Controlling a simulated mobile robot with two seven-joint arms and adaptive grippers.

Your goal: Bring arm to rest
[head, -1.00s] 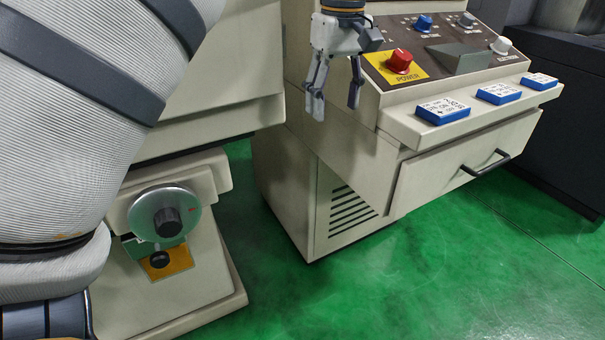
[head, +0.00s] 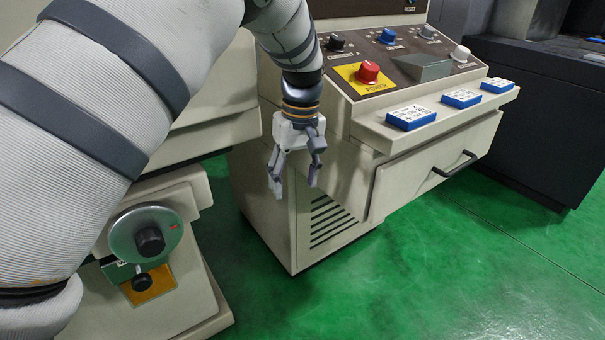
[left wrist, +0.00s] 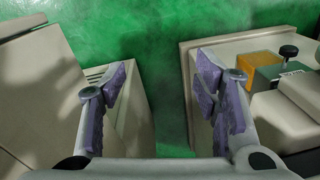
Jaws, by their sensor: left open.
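My left gripper (head: 295,183) hangs fingers down in front of the side of the beige control cabinet (head: 262,200), left of its panel. Its two fingers are apart with nothing between them. In the left wrist view the open fingers (left wrist: 160,100) show with the green floor (left wrist: 160,60) between and beyond them. My left arm (head: 120,90) crosses the upper left of the head view and hides part of the beige machine behind it. My right gripper is not seen.
A red power knob (head: 368,73) sits on the sloped panel. Several blue-and-white blocks, one nearest (head: 411,117), lie on the ledge above a drawer handle (head: 455,164). A handwheel (head: 147,238) is at lower left. Open green floor (head: 420,270) lies at lower right.

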